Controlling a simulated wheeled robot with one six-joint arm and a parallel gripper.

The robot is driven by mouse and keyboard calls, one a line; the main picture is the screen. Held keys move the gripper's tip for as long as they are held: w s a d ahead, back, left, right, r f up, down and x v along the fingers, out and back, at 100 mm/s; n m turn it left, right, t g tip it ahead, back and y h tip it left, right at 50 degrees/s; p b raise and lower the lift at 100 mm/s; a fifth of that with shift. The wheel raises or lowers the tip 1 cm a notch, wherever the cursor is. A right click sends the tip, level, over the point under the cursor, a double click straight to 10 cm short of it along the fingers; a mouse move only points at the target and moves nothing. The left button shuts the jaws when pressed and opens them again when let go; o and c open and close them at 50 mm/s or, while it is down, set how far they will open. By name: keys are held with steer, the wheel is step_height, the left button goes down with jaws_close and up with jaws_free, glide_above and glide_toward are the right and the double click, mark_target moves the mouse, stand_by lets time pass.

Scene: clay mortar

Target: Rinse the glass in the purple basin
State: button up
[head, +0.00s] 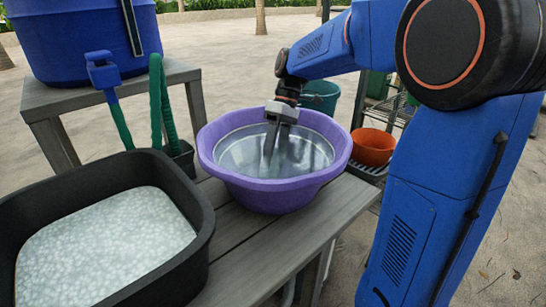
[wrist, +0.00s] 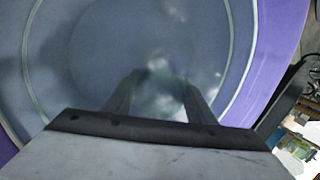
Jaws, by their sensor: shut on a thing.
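The purple basin (head: 288,194) stands on the grey wooden bench and holds clear water. My gripper (head: 270,152) points down into the basin, with its fingers at or below the water surface. In the wrist view my gripper (wrist: 159,98) is shut on a pale, see-through thing, the glass (wrist: 160,92), which sits between the two fingers. Its outline is blurred by the water, so its tilt cannot be told. In the head view the glass cannot be made out. The purple rim also shows in the wrist view (wrist: 286,48).
A black tub (head: 202,232) full of white suds (head: 105,240) stands left of the basin. A blue barrel (head: 82,40) with a tap and green hose (head: 160,105) is behind it. An orange bowl (head: 373,147) and a green bucket (head: 321,96) are right of the basin.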

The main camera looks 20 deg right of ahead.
steer(key=shift+d, duration=1)
steer(key=shift+a, duration=1.3)
steer(key=shift+d, duration=1.3)
steer(key=shift+a, duration=1.3)
steer(key=shift+d, duration=0.65)
steer(key=shift+r, duration=0.1)
step_height(320, 180, up, 20)
steer(key=shift+f, duration=0.25)
steer(key=shift+w, duration=0.1)
